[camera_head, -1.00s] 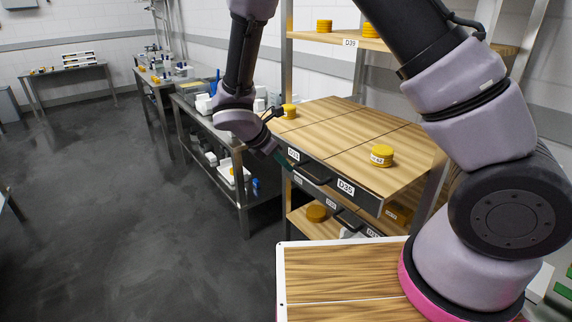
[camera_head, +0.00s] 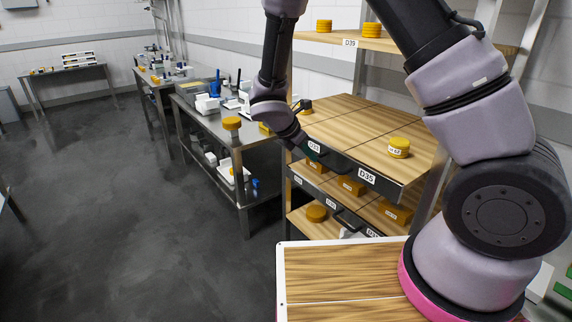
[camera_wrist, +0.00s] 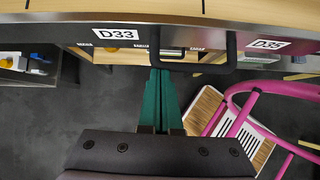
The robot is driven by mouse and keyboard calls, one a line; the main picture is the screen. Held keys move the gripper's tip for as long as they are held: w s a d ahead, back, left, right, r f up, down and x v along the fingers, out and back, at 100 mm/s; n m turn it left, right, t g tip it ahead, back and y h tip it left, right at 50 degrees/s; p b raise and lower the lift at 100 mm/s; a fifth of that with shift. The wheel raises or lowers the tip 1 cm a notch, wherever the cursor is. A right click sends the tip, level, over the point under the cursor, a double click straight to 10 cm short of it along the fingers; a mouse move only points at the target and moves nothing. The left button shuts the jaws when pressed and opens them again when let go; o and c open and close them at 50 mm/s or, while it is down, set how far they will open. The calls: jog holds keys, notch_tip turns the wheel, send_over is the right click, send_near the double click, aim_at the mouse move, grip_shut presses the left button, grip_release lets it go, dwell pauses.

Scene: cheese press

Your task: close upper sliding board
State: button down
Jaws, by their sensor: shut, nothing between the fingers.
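The upper sliding board (camera_head: 345,120) is a wood-topped drawer in the shelf rack, with a dark front labelled D33 and D35. Its front still stands forward of the lower boards' fronts at the left side only slightly. In the wrist view the board's front edge (camera_wrist: 200,38) runs across the top, with a black U-shaped handle (camera_wrist: 205,68). My gripper (camera_wrist: 161,76) has its green fingers together and empty, tips at the handle's left part; contact is unclear. In the head view my gripper (camera_head: 308,149) is at the front near D33, partly hidden.
A yellow cheese (camera_head: 399,147) stands on the board's right part. Lower boards (camera_head: 330,184) hold more yellow blocks beneath. Open floor (camera_head: 150,230) lies at left.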

aim_at(339, 143)
jog(key=w+d, duration=0.2)
jog(key=d, duration=0.1)
jog(key=w+d, duration=0.2)
jog(key=d, duration=0.1)
jog(key=w+d, duration=0.2)
jog(key=d, duration=0.2)
jog(key=shift+w, duration=0.3)
